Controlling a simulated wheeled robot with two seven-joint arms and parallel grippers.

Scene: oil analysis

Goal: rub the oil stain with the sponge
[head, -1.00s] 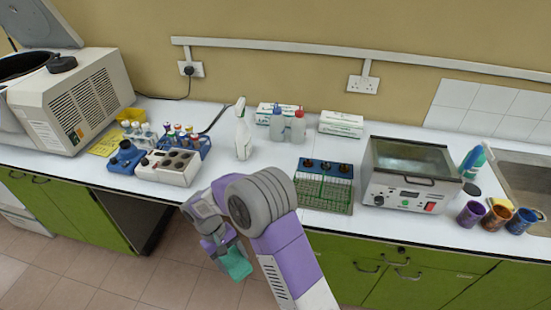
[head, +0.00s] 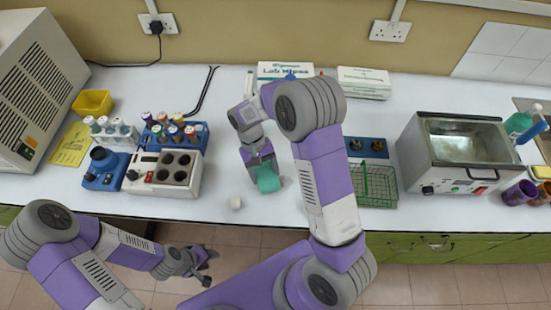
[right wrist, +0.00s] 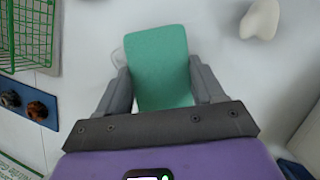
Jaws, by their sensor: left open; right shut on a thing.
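The teal sponge (head: 267,178) is held in my right gripper (head: 259,160), low over the white counter, left of the green wire rack. In the right wrist view the sponge (right wrist: 160,68) sits between both fingers of the right gripper (right wrist: 162,82), its far end sticking out. I cannot tell whether it touches the counter. A faint, clear-edged patch (right wrist: 119,57), possibly the oil stain, shows beside the sponge; the sponge hides the rest. My left gripper (head: 201,267) is open and empty, in front of the counter's edge.
A small white object (head: 236,203) lies near the front edge, left of the sponge. The green wire rack (head: 373,185) and metal bath (head: 462,150) stand to the right. Tube racks (head: 176,137) and a white block heater (head: 163,172) stand to the left.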

